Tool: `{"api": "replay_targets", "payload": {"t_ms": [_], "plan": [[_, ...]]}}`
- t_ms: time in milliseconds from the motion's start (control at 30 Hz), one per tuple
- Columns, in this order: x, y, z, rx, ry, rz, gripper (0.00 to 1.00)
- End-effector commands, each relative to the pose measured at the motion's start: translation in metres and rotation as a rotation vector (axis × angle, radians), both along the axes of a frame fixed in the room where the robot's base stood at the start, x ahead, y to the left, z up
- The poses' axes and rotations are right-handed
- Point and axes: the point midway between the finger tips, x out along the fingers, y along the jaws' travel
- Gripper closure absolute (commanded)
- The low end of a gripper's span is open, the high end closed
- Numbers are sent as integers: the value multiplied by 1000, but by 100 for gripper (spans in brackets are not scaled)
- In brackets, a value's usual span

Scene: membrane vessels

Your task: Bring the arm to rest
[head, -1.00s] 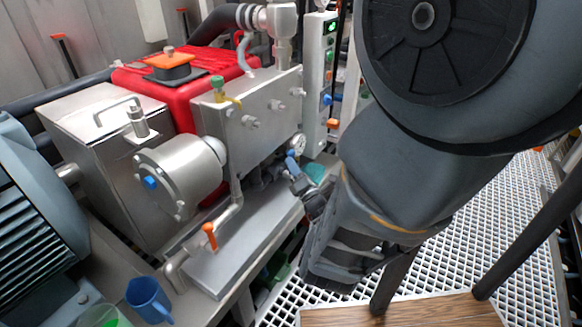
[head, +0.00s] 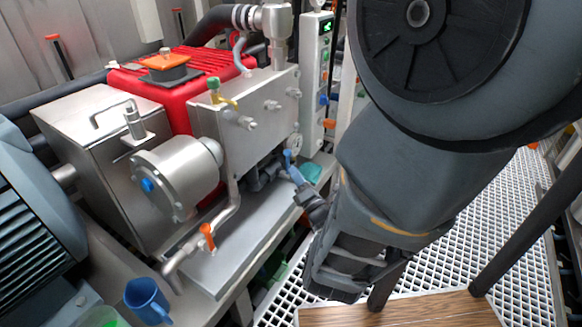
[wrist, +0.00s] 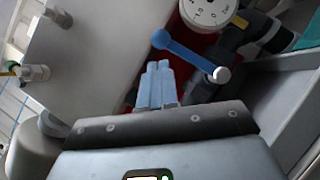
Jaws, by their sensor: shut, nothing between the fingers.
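My gripper shows in the wrist view as two light-blue fingers (wrist: 156,86) side by side, shut with nothing between them. In the head view my gripper (head: 290,165) is small, partly hidden by my own arm, and near the right end of the steel machine housing (head: 262,110). A blue lever handle (wrist: 185,50) with a pale round end lies just beyond the fingertips in the wrist view. I cannot tell whether the fingers touch it. A round dial gauge (wrist: 208,10) sits above the handle.
A red machine cover (head: 195,85), a steel cylinder (head: 175,178) and an orange-handled valve (head: 207,237) stand left of my arm. A blue jug (head: 148,300) is at lower left. White grating floor (head: 500,230) and a wooden top (head: 410,312) lie to the right.

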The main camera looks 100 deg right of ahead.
Motion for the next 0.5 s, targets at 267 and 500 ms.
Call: {"api": "replay_targets", "payload": {"t_ms": [267,500], "plan": [[-14,29,-12,1,1,0,100],[-16,32,-14,0,1,1,100]]}}
